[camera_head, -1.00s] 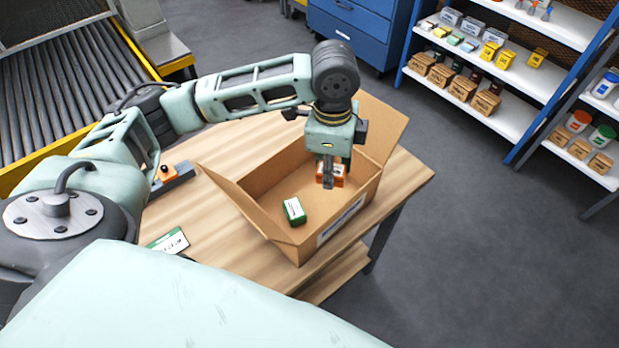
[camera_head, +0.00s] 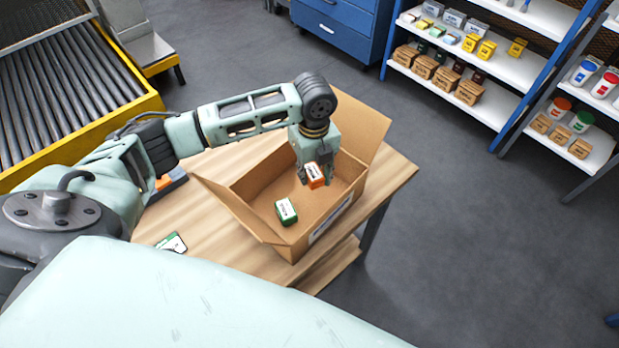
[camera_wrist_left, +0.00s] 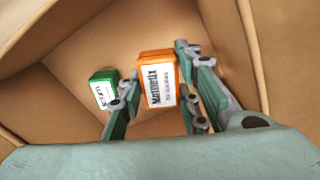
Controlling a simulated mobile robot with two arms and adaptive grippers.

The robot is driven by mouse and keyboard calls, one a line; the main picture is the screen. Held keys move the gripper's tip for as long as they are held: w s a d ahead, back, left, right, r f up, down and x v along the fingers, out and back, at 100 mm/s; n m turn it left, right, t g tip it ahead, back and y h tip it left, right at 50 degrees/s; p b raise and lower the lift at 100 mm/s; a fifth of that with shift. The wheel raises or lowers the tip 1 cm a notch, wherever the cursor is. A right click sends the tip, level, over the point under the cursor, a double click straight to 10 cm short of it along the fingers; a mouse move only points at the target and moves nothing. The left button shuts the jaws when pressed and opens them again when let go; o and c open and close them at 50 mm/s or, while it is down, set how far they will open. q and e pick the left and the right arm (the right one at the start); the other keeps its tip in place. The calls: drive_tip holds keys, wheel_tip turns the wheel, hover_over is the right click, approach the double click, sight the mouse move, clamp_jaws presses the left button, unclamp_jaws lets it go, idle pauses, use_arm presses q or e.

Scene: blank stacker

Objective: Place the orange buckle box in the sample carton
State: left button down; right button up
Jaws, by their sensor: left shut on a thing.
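The orange buckle box (camera_head: 315,175) with a white label is held in my left gripper (camera_head: 303,178), within the walls of the open sample carton (camera_head: 329,212). In the left wrist view the orange box (camera_wrist_left: 157,79) sits between the fingers of my left gripper (camera_wrist_left: 155,100). I cannot tell whether its underside touches the carton floor. A green box (camera_head: 286,211) with a white label lies on the carton floor to the left of it, and it also shows in the left wrist view (camera_wrist_left: 103,90). My right gripper is not in view.
The carton stands on a wooden table (camera_head: 205,208) with its flaps open. A green-and-white card (camera_head: 172,243) lies near the table's left edge. A roller conveyor (camera_head: 75,85) is at the left. Stocked shelves (camera_head: 480,85) stand at the back right.

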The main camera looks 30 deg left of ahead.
sight(313, 184)
use_arm(q)
drive_tip(key=shift+f, duration=0.8)
wheel_tip(313, 184, down, 3)
drive_tip(key=shift+p, duration=0.4)
drive_tip(key=shift+f, duration=0.35)
drive_tip(key=shift+f, duration=0.15)
drive_tip(key=c, duration=1.6)
unclamp_jaws()
drive_tip(key=o, duration=0.3)
